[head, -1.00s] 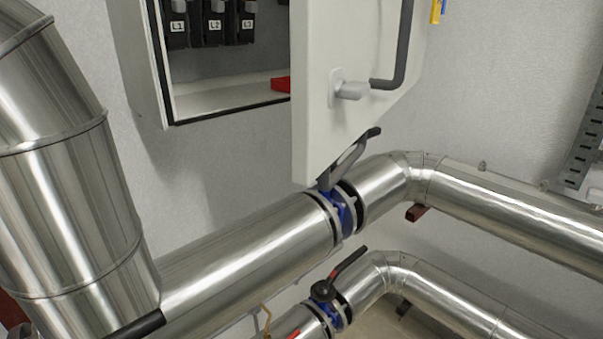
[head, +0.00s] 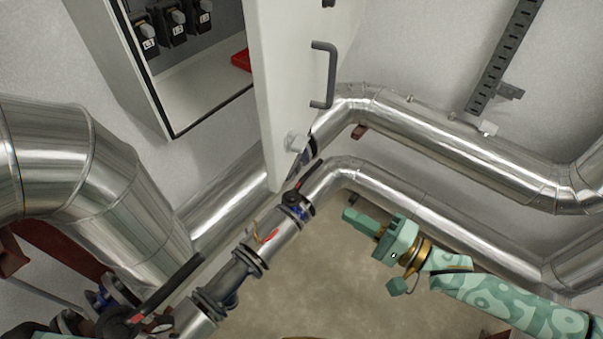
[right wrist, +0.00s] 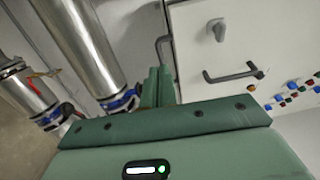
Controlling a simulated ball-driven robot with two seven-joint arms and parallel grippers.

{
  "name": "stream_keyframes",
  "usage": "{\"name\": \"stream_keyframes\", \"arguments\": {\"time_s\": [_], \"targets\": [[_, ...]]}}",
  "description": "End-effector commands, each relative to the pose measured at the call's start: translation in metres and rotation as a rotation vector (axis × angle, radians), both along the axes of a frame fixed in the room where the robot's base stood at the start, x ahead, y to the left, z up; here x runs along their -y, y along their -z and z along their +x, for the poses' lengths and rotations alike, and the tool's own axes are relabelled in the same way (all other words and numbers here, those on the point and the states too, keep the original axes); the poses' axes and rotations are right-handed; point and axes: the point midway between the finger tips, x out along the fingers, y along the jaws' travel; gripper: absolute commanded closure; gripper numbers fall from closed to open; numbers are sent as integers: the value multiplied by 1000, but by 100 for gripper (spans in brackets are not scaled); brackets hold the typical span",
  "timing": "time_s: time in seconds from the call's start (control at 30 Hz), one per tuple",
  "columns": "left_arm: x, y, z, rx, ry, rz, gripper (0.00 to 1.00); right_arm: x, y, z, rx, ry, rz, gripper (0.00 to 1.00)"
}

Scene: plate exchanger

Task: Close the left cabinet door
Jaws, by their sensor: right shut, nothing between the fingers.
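A white cabinet door (head: 268,90) stands open in the head view, swung out from the cabinet (head: 140,75). My left gripper is not seen.
Shiny metal pipes (head: 440,125) run along the wall right of the door. Lower pipes carry valves with black levers (head: 165,290). A wide metal duct (head: 75,170) stands at the left. The floor (head: 320,285) near my right gripper looks clear.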

Motion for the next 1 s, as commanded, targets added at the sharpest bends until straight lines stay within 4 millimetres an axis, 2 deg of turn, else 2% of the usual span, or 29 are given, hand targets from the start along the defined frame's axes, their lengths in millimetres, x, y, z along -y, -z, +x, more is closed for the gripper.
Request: {"name": "stream_keyframes", "arguments": {"time_s": [0.5, 0.7, 1.0], "targets": [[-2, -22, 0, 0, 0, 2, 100, -86, -5, 57, 5, 2, -2, 100], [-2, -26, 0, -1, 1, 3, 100, -103, -4, 69, 5, 3, -5, 100], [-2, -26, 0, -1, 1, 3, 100, -108, -3, 72, 4, 3, -4, 100]]}}
